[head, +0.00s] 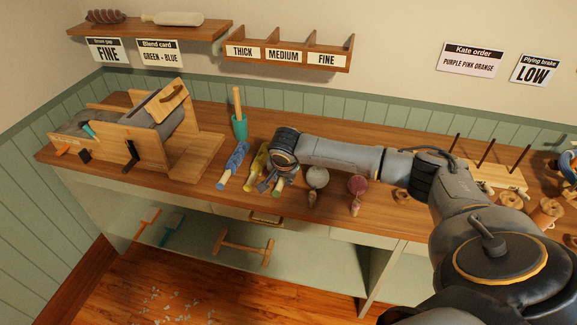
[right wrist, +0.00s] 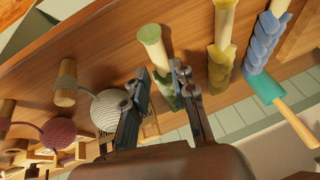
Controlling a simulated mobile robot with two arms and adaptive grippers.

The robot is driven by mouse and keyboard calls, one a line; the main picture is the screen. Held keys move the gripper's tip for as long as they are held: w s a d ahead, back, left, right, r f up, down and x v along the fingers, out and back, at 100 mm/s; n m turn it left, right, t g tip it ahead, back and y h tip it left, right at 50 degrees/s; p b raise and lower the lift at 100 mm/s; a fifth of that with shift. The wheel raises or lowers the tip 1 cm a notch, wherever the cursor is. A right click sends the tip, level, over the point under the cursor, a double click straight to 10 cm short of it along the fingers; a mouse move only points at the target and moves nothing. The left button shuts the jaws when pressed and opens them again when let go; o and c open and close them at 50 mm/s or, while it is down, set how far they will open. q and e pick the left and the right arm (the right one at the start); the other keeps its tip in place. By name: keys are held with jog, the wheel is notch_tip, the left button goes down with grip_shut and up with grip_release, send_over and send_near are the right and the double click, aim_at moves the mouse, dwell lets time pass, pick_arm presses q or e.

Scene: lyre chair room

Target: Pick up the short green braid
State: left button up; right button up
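A green braid on a pale handle (right wrist: 153,45) lies on the wooden bench in the right wrist view. Its green part (right wrist: 168,92) is between the fingers of my right gripper (right wrist: 162,72). The fingers are apart, one on each side of the braid; I cannot tell whether either touches it. In the head view my right gripper (head: 276,176) is down at the bench and hides most of this braid. A longer olive-yellow braid (right wrist: 221,65) lies beside it and also shows in the head view (head: 256,166). My left gripper is not in view.
A blue braid (head: 234,163) lies left of the olive one. A grey ball (head: 317,177) and a maroon ball (head: 357,185) are to the right. A wooden carding machine (head: 160,130) fills the bench's left end.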

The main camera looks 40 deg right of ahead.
aim_at(281, 182)
jog(key=x, duration=0.3)
jog(key=shift+w+f, duration=0.15)
jog(key=shift+f, duration=0.1)
jog(key=shift+w+f, duration=0.1)
jog(key=shift+f, duration=0.05)
grip_shut()
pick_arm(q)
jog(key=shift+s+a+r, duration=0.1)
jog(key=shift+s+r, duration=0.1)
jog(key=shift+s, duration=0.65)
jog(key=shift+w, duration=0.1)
